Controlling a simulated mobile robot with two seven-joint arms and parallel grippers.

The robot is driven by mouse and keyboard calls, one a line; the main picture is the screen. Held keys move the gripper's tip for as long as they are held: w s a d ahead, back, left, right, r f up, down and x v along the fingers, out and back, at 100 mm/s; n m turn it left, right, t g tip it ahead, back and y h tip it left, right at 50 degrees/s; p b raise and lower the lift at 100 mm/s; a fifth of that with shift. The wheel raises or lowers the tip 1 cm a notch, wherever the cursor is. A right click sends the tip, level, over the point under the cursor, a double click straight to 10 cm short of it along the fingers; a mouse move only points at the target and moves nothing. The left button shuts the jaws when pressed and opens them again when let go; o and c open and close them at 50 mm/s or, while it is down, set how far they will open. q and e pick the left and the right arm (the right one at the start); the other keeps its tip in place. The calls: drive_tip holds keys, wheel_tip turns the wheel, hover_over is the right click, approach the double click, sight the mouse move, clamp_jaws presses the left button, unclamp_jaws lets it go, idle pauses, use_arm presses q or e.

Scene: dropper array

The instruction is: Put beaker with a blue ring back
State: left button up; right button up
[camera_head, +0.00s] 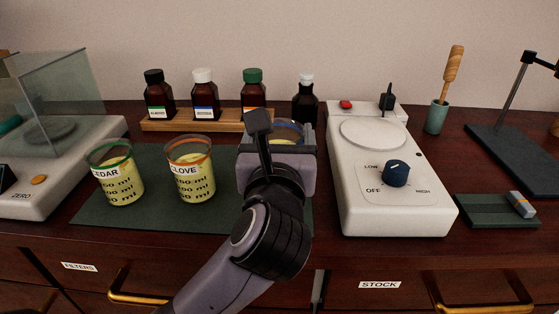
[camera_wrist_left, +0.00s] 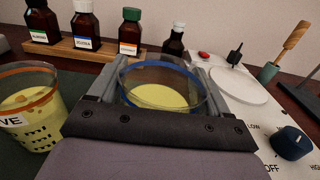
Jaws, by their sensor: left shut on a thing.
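The beaker with a blue ring (camera_wrist_left: 163,96) holds pale yellow liquid and sits between the fingers of my left gripper in the left wrist view. My left gripper (camera_head: 277,142) is shut on it, over the right part of the dark green mat (camera_head: 150,214). In the head view only the upper part of this beaker (camera_head: 288,128) shows; the gripper hides the rest. I cannot tell whether its base touches the mat. The beaker looks about upright. My right gripper is not in view.
The orange-ringed CLOVE beaker (camera_head: 190,176) and the green-ringed beaker (camera_head: 117,180) stand on the mat to the left. A wooden rack (camera_head: 190,125) with bottles, and a dark bottle (camera_head: 305,104), stand behind. A white hotplate (camera_head: 350,190) stands close on the right.

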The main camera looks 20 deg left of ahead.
use_arm(q)
drive_tip(key=shift+f+b, duration=1.25)
drive_tip(key=shift+f, duration=0.4)
drive_tip(key=shift+f, duration=0.2)
drive_tip(key=o, duration=1.3)
drive_tip(key=shift+o, duration=0.2)
